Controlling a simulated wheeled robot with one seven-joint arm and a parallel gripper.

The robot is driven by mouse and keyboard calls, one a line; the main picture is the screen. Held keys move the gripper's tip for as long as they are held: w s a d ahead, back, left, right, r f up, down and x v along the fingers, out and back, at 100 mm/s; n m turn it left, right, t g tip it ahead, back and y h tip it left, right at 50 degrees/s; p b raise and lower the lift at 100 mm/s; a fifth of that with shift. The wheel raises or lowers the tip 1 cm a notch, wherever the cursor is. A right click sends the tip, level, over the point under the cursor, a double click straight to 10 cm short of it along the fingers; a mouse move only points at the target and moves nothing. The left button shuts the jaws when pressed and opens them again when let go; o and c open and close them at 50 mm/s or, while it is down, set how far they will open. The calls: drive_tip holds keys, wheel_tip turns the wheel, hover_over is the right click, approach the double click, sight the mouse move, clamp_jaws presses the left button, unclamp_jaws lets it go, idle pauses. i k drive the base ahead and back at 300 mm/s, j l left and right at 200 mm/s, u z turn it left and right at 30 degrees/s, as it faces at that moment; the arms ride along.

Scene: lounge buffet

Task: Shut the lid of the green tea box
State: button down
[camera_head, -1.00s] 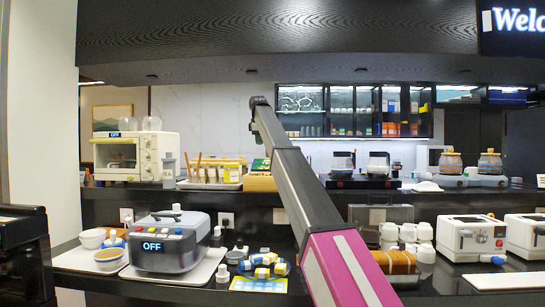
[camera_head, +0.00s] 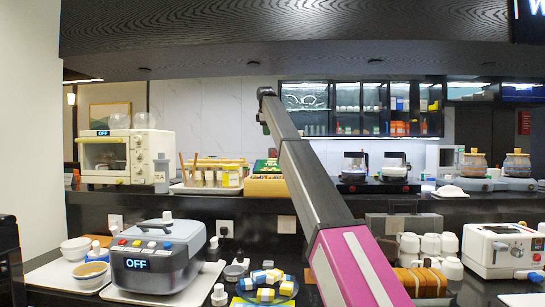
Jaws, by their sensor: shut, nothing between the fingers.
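The green tea box (camera_head: 268,167) stands on the upper counter, just left of my arm. Its dark green panel with small light markings rises behind a light wooden tray-like front, and it looks like a raised lid. The exact lid angle is too small to tell, and my arm hides part of the right side. My arm crosses the view from the bottom right up to a dark joint above the box. My gripper does not show; the far end of the arm is hidden behind the nearer link.
Left of the box are a rack of yellow-lidded jars (camera_head: 213,178), a grey tea canister (camera_head: 162,174) and a cream toaster oven (camera_head: 120,157). Coffee makers (camera_head: 353,174) stand to the right. The lower counter holds a grey cooker (camera_head: 155,258), bowls, a plate of wrapped pieces and white cups (camera_head: 430,243).

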sight(270, 166)
drive_tip(key=i, duration=1.05)
